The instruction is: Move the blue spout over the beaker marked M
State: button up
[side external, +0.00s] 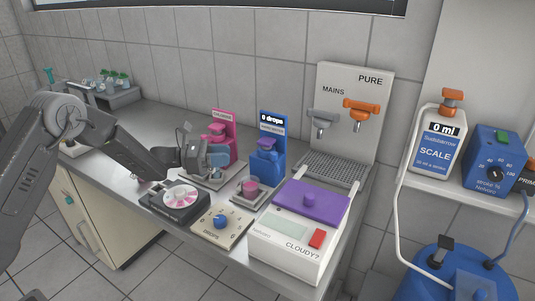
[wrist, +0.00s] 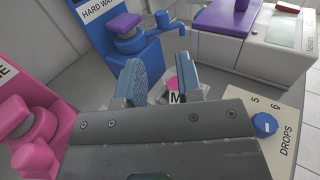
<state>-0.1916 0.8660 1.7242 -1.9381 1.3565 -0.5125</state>
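The blue dispenser (side external: 268,168) stands on the bench with a purple knob and a "0 drops" display; its label reads "HARD WATER" in the wrist view. Its blue spout (wrist: 163,18) sticks out to the right of the knob in the wrist view. The beaker marked M (wrist: 176,97) holds something pink and shows partly between my fingers. In the side view, the beaker (side external: 250,188) stands in front of the blue dispenser. My gripper (wrist: 163,75) is open, with nothing seen held. In the side view, my gripper (side external: 217,157) is beside the pink dispenser, left of the blue one.
The pink dispenser (side external: 224,140) stands left of the blue one. A black device with a pink-and-white disc (side external: 181,196), a drops dial panel (side external: 222,224) and a purple-lidded "CLOUDY?" box (side external: 296,230) crowd the front. Mains and pure taps (side external: 350,90) are behind.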

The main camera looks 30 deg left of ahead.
aim_at(271, 157)
jog(key=x, duration=1.2)
jog(key=shift+d, duration=0.25)
jog(key=shift+w, duration=0.1)
grip_shut()
